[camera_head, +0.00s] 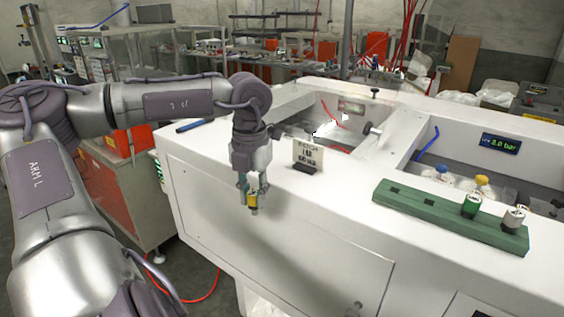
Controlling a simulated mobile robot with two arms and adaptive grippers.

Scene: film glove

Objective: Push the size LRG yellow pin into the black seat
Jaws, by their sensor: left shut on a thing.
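My left gripper (253,193) hangs pointing down, in front of the white machine's front edge in the picture. It is shut on a small yellow pin (253,199), which shows between the fingertips with a metallic lower end. Any size marking on the pin is too small to read. I cannot clearly make out the black seat. My right gripper is out of view.
A small printed card (308,154) stands in a black holder on the white machine top (345,195). Behind are two recessed wells; the right one holds a blue hook (428,143), a pressure display (500,144) and blue- and yellow-capped items. The top around the card is clear.

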